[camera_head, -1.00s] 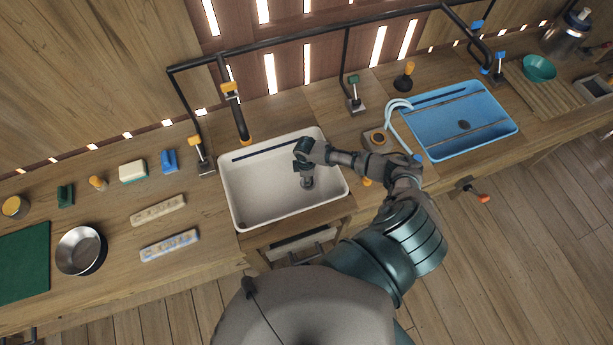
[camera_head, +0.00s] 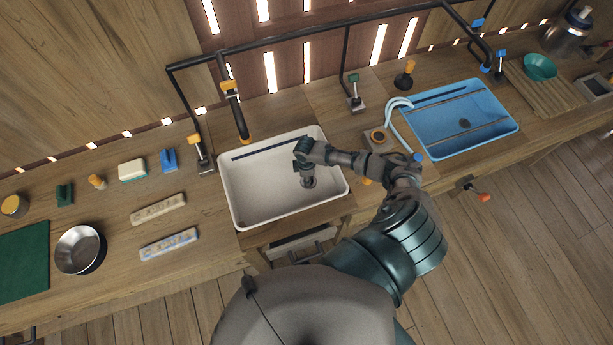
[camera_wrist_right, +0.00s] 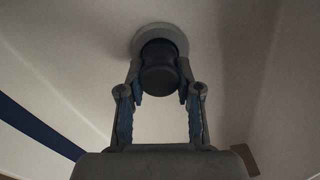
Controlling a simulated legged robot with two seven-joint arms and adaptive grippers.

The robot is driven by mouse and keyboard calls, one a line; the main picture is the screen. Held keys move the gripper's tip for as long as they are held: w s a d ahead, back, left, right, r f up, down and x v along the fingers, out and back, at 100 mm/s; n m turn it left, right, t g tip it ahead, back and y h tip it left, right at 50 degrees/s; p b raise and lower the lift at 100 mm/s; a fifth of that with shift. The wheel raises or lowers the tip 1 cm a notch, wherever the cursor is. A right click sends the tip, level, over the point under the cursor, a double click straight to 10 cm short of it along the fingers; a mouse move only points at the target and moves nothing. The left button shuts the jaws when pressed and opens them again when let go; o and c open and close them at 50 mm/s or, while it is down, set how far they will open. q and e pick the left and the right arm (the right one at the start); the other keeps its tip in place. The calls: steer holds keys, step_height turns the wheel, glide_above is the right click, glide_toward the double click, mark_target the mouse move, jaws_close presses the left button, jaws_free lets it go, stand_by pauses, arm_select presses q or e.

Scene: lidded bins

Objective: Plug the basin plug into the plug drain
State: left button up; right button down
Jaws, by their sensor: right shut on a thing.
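The white basin (camera_head: 232,185) is set in the counter. My right gripper (camera_head: 307,180) reaches down into its right half. In the right wrist view my right gripper (camera_wrist_right: 160,98) is shut on the dark rounded knob of the basin plug (camera_wrist_right: 159,76). A pale round disc or ring (camera_wrist_right: 178,32) shows at the plug's far end, against the basin's pale surface. I cannot tell whether this is the plug's flange or the drain's rim, so the drain opening is not clearly seen. My left gripper is not in view.
A dark spot (camera_head: 241,223) marks the basin's front left corner. A black tap (camera_head: 237,115) stands behind the basin. A blue sink (camera_head: 463,145) lies to the right. A metal bowl (camera_head: 80,250) and several small items lie on the left counter.

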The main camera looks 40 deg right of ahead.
steer(key=shift+f, duration=0.3)
steer(key=c, duration=0.7)
jaws_free()
step_height(320, 180, up, 12)
steer(key=shift+w+f, duration=0.1)
